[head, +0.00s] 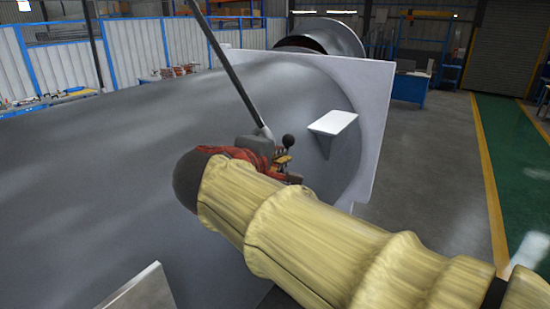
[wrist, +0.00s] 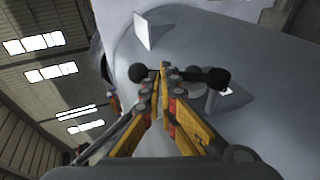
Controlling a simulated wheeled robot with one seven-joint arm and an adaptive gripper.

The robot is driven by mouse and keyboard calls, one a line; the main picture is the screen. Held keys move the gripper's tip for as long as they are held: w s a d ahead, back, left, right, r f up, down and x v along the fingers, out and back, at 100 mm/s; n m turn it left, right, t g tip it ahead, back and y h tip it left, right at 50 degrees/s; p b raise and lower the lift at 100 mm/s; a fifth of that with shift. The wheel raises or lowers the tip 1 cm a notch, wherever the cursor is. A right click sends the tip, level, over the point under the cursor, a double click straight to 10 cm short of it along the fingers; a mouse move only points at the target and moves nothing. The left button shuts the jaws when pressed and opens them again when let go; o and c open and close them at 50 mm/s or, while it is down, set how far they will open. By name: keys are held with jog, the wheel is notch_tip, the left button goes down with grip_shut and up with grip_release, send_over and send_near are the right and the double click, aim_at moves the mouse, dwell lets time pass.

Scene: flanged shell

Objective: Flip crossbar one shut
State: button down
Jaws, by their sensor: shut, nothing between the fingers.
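The crossbar appears as a dark bar with a black ball (wrist: 140,74) at its left end and a black knob (wrist: 218,78) at its right in the wrist view. The ball (head: 288,141) also shows in the head view, beside a grey block (head: 256,145) on the shell. My gripper (wrist: 162,72) is shut and empty. Its fingertips overlap the middle of the bar in the wrist view; I cannot tell whether they touch it. In the head view my gripper (head: 284,158) is just below the ball, and my sleeved arm hides part of the shell below.
The large grey shell (head: 120,150) fills the left, ending at a square flange plate (head: 378,100). A white-topped bracket (head: 333,122) juts out right of my gripper. A long grey rod (head: 228,68) rises from the block. Open floor (head: 435,150) lies to the right.

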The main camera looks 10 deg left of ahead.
jog(key=shift+w+d+g+y+p, duration=0.15)
jog(key=shift+w+d+g+p, duration=0.05)
jog(key=shift+w+g, duration=0.3)
jog(key=shift+w+d+g+y+p, duration=0.2)
jog(key=shift+w+g, duration=0.15)
jog(key=shift+g, duration=0.15)
jog(key=w+d+f+g+b, duration=0.1)
jog(key=w+f, duration=0.3)
jog(key=shift+d+f+m+g, duration=0.2)
jog(key=shift+d+m+g, duration=0.1)
jog(key=shift+d, duration=0.05)
jog(key=shift+w+y, duration=0.1)
jog(key=shift+y, duration=0.15)
notch_tip(320, 180, up, 14)
jog(key=s+d+p, duration=0.1)
jog(key=d, duration=0.1)
jog(key=shift+d+f, duration=0.15)
jog(key=shift+d, duration=0.15)
